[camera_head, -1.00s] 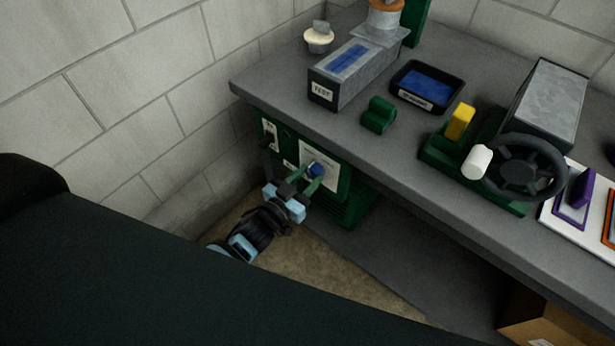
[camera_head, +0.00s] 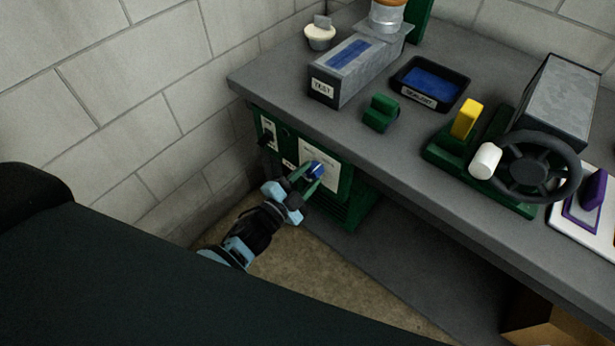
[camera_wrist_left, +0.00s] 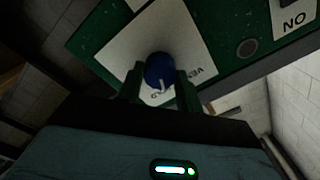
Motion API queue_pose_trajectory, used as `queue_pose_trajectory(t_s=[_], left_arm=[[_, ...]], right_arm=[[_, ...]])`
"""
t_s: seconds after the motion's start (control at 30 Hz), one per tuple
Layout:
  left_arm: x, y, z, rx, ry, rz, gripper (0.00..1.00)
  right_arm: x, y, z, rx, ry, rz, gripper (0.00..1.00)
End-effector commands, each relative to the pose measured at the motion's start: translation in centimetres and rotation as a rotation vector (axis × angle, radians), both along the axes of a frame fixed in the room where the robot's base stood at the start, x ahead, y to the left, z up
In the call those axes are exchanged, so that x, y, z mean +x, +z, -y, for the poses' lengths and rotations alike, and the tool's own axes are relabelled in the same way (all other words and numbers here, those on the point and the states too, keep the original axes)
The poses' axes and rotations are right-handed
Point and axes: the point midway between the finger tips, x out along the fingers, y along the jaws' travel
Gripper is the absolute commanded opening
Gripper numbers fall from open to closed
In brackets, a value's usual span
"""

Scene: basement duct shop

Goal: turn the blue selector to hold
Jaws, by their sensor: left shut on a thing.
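The blue selector (camera_head: 316,170) is a round knob on a white label plate (camera_head: 331,181) on the front of the green panel (camera_head: 348,196) under the bench. My left gripper (camera_head: 307,179) reaches it from below, with its two green fingers shut on the knob's sides. In the left wrist view the knob (camera_wrist_left: 159,69) sits between the fingers (camera_wrist_left: 158,86) and carries a white pointer mark toward the lower part of the picture. Lettering on the plate (camera_wrist_left: 125,52) is partly hidden and too dim to read fully. My right gripper is not in view.
The grey bench (camera_head: 395,155) overhangs the panel. On it are a TEST-labelled duct (camera_head: 352,72), a sealant tray (camera_head: 430,84), a green block (camera_head: 381,113) and a black handwheel (camera_head: 540,166). A block wall (camera_head: 150,120) stands close at left.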

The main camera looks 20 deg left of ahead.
Motion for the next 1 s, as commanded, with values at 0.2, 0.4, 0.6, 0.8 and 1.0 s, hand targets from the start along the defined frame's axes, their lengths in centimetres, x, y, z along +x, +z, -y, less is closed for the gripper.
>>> queue_pose_trajectory(t_s=[0.2,0.4,0.6,0.8,1.0], left_arm=[[-0.03,-0.13,-0.04,0.127,0.0,0.045,0.13],[-0.02,-0.1,-0.05,0.195,0.0,0.069,0.13],[-0.01,-0.08,-0.06,0.224,0.0,0.079,0.13],[-0.01,-0.07,-0.05,0.229,0.0,0.081,0.13],[-0.01,-0.06,-0.05,0.229,0.0,0.081,0.13]], right_arm=[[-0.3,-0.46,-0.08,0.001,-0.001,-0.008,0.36],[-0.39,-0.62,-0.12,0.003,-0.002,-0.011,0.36],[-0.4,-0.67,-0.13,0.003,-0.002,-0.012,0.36],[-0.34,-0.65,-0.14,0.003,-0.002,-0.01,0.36],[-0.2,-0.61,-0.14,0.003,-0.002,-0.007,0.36]])
